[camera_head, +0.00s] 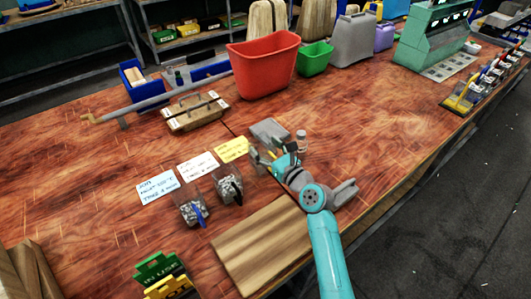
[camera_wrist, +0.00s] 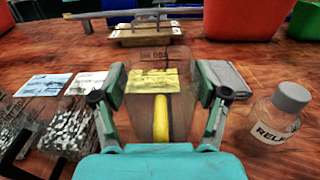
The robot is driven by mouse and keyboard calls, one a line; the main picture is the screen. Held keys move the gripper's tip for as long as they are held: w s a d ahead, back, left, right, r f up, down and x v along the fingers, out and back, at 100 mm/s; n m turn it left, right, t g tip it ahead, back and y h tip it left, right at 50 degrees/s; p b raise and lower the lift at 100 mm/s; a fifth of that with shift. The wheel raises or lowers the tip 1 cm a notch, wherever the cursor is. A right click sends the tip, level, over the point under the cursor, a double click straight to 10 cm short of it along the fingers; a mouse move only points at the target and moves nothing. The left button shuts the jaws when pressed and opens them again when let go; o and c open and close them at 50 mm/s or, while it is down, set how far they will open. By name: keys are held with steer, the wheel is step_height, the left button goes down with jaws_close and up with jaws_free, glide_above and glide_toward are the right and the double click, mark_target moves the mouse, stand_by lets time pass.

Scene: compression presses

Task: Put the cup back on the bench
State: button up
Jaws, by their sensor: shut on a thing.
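In the head view the cup is mostly hidden by my gripper. I cannot tell whether its base touches the bench. A yellow card (camera_wrist: 150,80) shows through the cup.
Two clear cups of metal parts, blue-handled (camera_head: 190,209) and black-handled (camera_head: 228,187), stand left of my gripper. A wooden board (camera_head: 262,247) lies in front.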

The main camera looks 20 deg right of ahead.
steer(key=shift+f, duration=1.15)
steer(key=shift+f, duration=0.15)
steer(key=o, duration=1.7)
steer(key=shift+c, duration=0.2)
steer(key=shift+s, duration=0.15)
steer(key=v, duration=1.1)
steer(key=shift+s+d, duration=0.15)
steer(key=shift+s, duration=0.2)
